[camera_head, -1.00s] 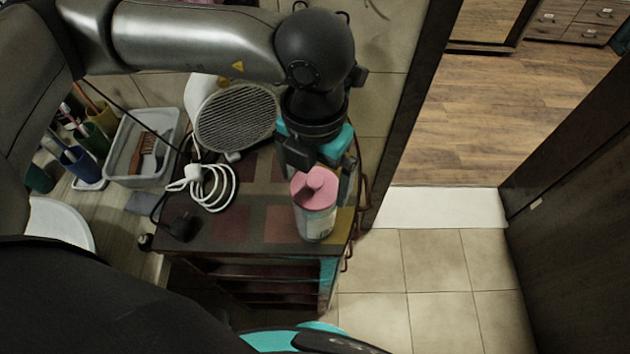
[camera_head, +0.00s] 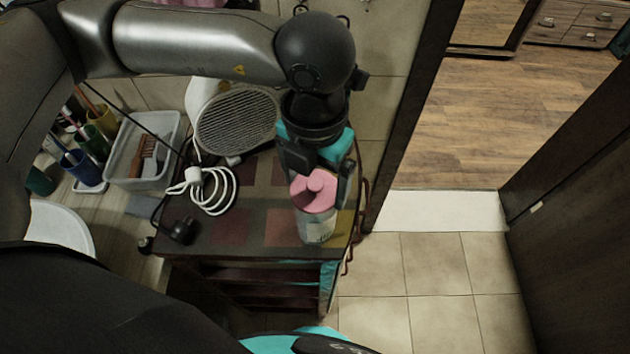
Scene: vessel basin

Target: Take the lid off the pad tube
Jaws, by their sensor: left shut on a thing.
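The pad tube (camera_head: 317,228) is a pale, labelled cylinder standing upright near the right front corner of the dark cabinet top. Its pink lid (camera_head: 314,190) with a raised knob sits at the top of the tube. My left gripper (camera_head: 320,176) comes down from above and behind, with its fingers at the lid, and is shut on it. The fingers partly hide the lid's far side. I cannot tell whether there is a gap between lid and tube. My right gripper is not in view.
A white fan heater (camera_head: 232,120) stands behind, with a coiled white cable (camera_head: 210,190) beside it on the cabinet top (camera_head: 235,228). A clear bin (camera_head: 145,150) and several cups stand at left. Tiled floor (camera_head: 430,290) lies open at right.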

